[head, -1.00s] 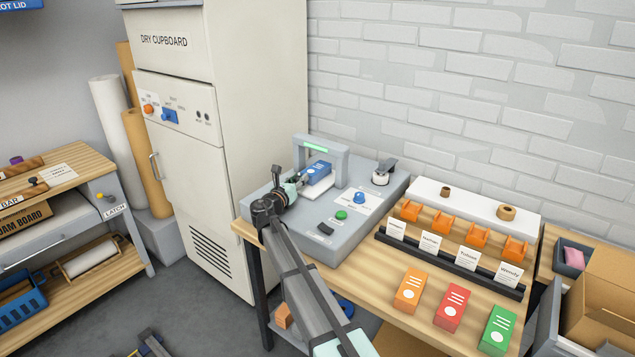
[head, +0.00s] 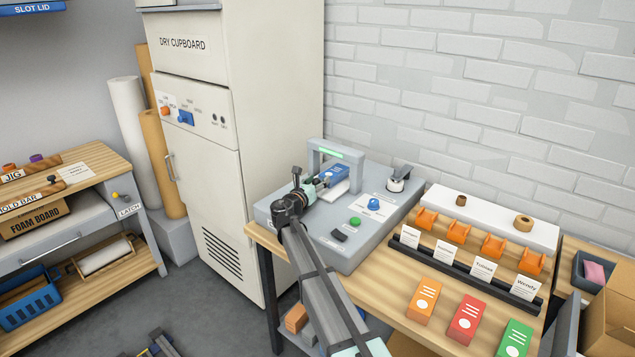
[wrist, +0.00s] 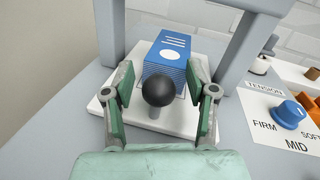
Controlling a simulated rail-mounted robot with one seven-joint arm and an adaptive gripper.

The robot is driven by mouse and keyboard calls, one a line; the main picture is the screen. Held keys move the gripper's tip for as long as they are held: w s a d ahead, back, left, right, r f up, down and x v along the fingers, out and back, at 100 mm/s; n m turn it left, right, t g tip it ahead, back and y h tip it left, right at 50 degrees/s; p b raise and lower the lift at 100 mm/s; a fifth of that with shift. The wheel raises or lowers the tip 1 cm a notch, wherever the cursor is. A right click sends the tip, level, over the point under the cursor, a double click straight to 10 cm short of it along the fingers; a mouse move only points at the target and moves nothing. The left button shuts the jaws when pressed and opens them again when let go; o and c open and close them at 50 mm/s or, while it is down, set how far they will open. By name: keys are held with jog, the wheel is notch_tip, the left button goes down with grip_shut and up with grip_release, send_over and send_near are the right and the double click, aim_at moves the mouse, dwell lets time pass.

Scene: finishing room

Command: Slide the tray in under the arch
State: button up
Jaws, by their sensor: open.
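The white tray (wrist: 136,120) lies flat on the grey machine and carries a blue box (wrist: 170,62), also seen in the head view (head: 335,174). A black ball knob (wrist: 158,88) stands on the tray's near end. The grey arch (wrist: 247,42) has a post on each side of the tray; in the head view its top bar (head: 338,150) has a green strip. The tray's far part reaches between the posts; how deep is hard to tell. My gripper (wrist: 160,100) is open, its fingers on either side of the knob, with gaps visible. It also shows in the head view (head: 310,188).
A blue tension dial (wrist: 290,113) and a green button (head: 354,221) are on the machine to the right. The dry cupboard (head: 230,170) rises close on the left. Orange, red and green boxes (head: 467,318) stand at the front right.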

jog(key=shift+s, duration=0.1)
jog(key=v, duration=1.2)
